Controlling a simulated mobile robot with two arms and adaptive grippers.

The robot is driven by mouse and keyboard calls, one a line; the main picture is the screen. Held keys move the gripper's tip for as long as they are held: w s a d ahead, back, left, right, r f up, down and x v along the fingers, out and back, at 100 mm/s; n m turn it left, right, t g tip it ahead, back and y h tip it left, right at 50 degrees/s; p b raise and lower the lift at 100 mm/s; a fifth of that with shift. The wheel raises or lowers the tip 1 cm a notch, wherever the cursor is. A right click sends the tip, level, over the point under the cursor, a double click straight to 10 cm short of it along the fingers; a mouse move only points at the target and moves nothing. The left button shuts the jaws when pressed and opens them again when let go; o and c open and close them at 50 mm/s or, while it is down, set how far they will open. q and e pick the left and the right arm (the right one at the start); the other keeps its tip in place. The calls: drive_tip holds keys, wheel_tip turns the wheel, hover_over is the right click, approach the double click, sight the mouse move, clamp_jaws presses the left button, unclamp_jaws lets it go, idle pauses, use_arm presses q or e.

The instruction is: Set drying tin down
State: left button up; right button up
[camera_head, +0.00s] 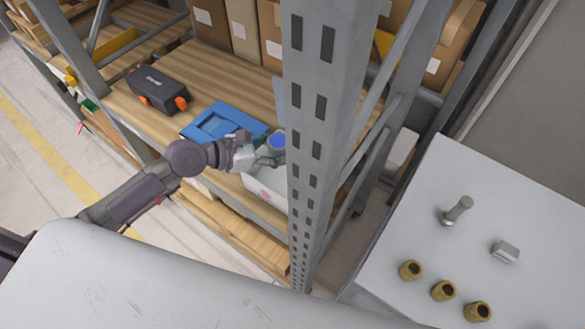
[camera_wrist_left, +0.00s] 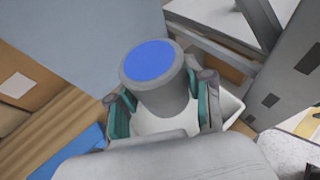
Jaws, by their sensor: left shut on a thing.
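The tin is a grey cylinder with a blue top. It shows in the left wrist view (camera_wrist_left: 158,85) and, small and partly hidden, in the head view (camera_head: 277,141). My left gripper (camera_head: 268,160) is shut on it, with a finger on each side of the tin in the left wrist view (camera_wrist_left: 162,105). The tin is over or in a white bin (camera_head: 265,190); I cannot tell whether it touches the bin. The bin's wall also shows in the left wrist view (camera_wrist_left: 234,107). My right gripper is not in view.
A grey perforated rack post (camera_head: 328,60) stands just right of the gripper. On the wooden shelf (camera_head: 220,90) are a blue flat item (camera_head: 222,122) and a dark case with orange parts (camera_head: 158,90). A white table (camera_head: 420,230) with brass fittings (camera_head: 443,291) is at right.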

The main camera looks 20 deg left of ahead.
use_arm(q)
drive_tip(key=f, duration=0.3)
drive_tip(key=shift+s+a+f, duration=0.25)
drive_tip(key=shift+a+f, duration=0.15)
drive_tip(key=f, duration=0.2)
drive_tip(key=f+b, duration=0.1)
drive_tip(key=shift+w+d+f, duration=0.1)
drive_tip(key=shift+d+f, duration=0.1)
drive_tip(key=shift+d, duration=0.05)
drive_tip(key=shift+f, duration=0.2)
drive_tip(key=shift+a, duration=0.1)
drive_tip(key=shift+f+b, duration=0.4)
drive_tip(key=shift+f, duration=0.1)
drive_tip(key=shift+f, duration=0.1)
drive_tip(key=o, duration=1.2)
